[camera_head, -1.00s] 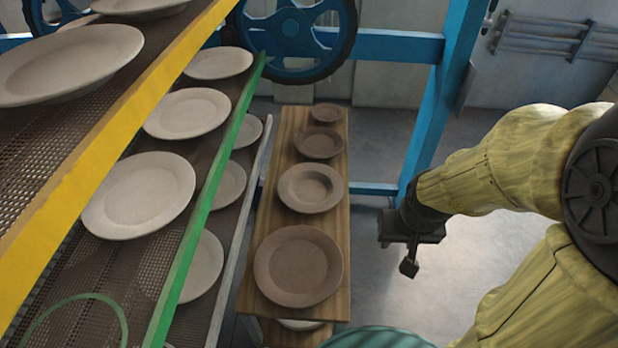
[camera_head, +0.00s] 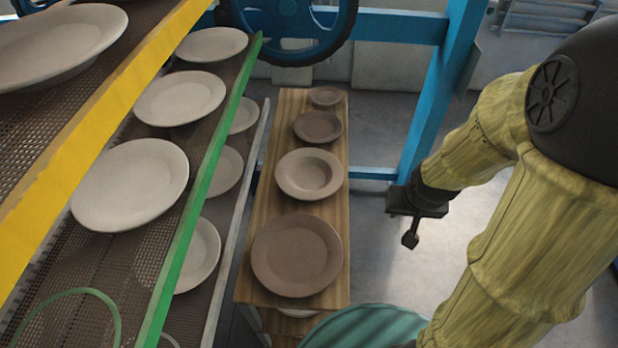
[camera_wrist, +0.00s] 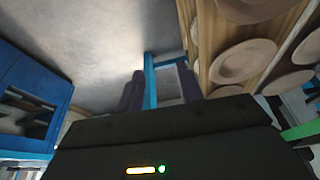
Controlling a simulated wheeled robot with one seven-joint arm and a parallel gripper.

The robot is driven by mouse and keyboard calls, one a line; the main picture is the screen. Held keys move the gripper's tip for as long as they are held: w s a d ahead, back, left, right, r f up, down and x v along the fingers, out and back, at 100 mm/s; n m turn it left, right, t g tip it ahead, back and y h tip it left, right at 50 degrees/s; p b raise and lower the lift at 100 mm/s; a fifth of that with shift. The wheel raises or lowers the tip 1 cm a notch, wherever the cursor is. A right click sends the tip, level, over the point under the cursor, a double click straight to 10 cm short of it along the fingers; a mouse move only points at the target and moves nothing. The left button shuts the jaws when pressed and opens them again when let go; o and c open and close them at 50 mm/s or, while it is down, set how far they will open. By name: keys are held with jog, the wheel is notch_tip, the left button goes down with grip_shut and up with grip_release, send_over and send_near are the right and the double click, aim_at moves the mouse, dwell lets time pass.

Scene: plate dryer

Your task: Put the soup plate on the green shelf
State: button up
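The soup plate (camera_head: 310,174), pale with a wide rim and deep round well, lies on a wooden board between a flat brown plate and a smaller bowl-like dish. It also appears to show in the wrist view (camera_wrist: 243,62). The green shelf (camera_head: 190,240) is a mesh shelf with a green front edge, left of the board and below the yellow-edged shelf. It holds several pale plates. My gripper (camera_head: 411,240) hangs to the right of the board, apart from the soup plate. In the wrist view its two dark fingers (camera_wrist: 160,88) are apart with nothing between them.
The wooden board (camera_head: 262,205) carries several dishes in a row. The yellow-edged shelf (camera_head: 100,120) overhangs at left. A blue post (camera_head: 432,110) and bar stand behind my gripper. A teal round object (camera_head: 365,328) is at the bottom. Grey floor lies open at right.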

jog(key=w+a+f+m+t+y+b, duration=0.1)
jog(key=w+f+m+t+y+b, duration=0.35)
jog(key=f, duration=0.95)
jog(key=a+m+y, duration=0.1)
jog(key=y, duration=0.1)
jog(key=w+a+m+t+y, duration=0.1)
jog(key=a+y, duration=0.1)
jog(key=a+f+m+t+y, duration=0.1)
jog(key=m+y, duration=0.1)
jog(key=y, duration=0.1)
jog(key=shift+w+a, duration=0.25)
jog(key=p, duration=0.2)
send_near(326, 194)
jog(key=x, duration=0.4)
jog(key=shift+a, duration=0.3)
jog(key=shift+w+a+f, duration=0.15)
jog(key=shift+w, duration=0.1)
jog(key=shift+w, duration=0.1)
